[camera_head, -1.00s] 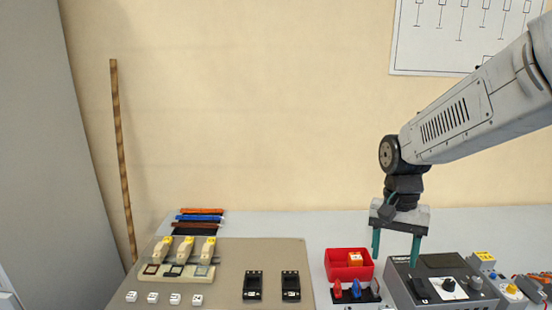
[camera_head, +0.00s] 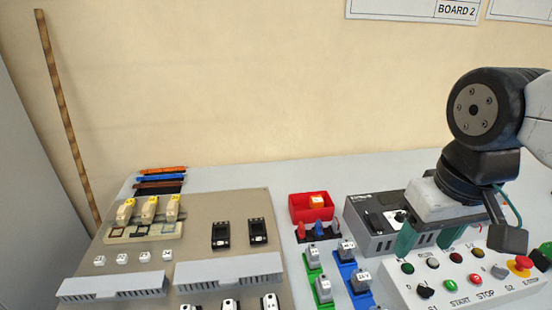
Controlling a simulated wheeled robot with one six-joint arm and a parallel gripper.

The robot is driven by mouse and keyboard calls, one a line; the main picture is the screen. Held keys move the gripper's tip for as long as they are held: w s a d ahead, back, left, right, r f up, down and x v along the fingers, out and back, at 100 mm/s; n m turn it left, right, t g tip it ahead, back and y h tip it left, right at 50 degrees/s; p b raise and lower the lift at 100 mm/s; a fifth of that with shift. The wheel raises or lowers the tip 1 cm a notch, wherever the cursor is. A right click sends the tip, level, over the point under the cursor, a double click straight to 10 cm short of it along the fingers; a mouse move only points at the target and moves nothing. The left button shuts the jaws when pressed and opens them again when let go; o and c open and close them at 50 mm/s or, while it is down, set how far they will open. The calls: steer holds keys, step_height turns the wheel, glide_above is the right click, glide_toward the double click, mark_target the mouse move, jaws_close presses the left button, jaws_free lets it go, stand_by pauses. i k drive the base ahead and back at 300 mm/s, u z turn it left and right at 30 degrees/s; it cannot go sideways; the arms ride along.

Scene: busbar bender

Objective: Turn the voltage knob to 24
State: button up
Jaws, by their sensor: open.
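A dark grey box (camera_head: 372,222) with a black top panel stands on the bench right of the red bin. A black knob on a white dial (camera_head: 400,217) shows on its top, beside my gripper and partly hidden by it. The number it points to is too small to read. My gripper (camera_head: 424,238) is open, with its green fingers pointing down at the right part of the box. It looks empty. Whether the fingers touch the box cannot be told.
A light control panel (camera_head: 425,304) with several buttons and a red emergency stop (camera_head: 520,264) lies in front. Left of the box are the red bin (camera_head: 298,212), coloured terminal blocks (camera_head: 319,285) and a beige board (camera_head: 200,238). The bench behind is clear.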

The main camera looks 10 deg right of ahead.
mark_target(399, 218)
steer(key=z, duration=0.45)
steer(key=k, duration=1.7)
steer(key=z, duration=0.8)
steer(key=i, duration=1.4)
steer(key=u, duration=0.65)
steer(key=i, duration=0.6)
steer(key=u, duration=0.6)
